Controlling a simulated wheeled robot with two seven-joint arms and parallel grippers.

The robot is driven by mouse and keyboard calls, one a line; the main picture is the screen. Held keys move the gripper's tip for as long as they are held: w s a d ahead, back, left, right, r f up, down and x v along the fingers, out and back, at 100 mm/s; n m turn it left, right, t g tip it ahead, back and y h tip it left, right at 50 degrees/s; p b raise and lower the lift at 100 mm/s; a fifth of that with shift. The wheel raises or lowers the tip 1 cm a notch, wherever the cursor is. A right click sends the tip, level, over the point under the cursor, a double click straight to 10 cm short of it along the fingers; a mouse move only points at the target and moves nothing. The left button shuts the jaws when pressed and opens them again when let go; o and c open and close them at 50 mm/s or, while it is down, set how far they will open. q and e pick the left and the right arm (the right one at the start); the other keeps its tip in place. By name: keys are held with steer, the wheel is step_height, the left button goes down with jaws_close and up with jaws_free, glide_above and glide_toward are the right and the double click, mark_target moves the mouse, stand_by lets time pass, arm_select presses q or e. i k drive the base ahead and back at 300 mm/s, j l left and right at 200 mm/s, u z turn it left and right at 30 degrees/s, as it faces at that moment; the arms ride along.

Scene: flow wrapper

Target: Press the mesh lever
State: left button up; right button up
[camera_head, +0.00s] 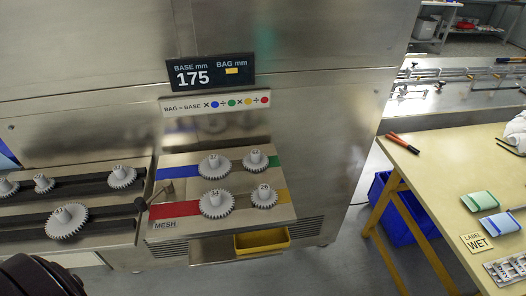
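The mesh lever (141,204) is a thin metal arm with a black round knob at the left edge of the gear panel. Its knob end points down and left. The "MESH" label (164,225) is just below it on the panel's front edge. The gear panel (225,221) carries two pairs of grey gears on blue, green, red and yellow bands. The upper pair and the lower pair each sit close together; I cannot tell whether their teeth touch. A dark rounded part of my own arm shows at the bottom left. Neither gripper's fingers are visible.
A dark gear rack (100,226) with several spare gears stands left of the panel. A yellow tray (262,241) is below the panel. A display (210,72) reads "BASE mm 175". At right, a table (440,170) holds red-handled pliers, packets and a "LABEL WET" card.

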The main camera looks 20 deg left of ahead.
mark_target(168, 186)
steer(key=u, duration=1.65)
steer(key=i+j, duration=0.1)
steer(key=j, duration=0.15)
steer(key=i+j+z, duration=0.15)
steer(key=k+j+z, duration=0.1)
steer(key=j, duration=0.45)
steer(key=k+j+z, duration=0.15)
steer(key=j, duration=0.35)
steer(key=k+j+z, duration=0.1)
steer(key=k, duration=0.2)
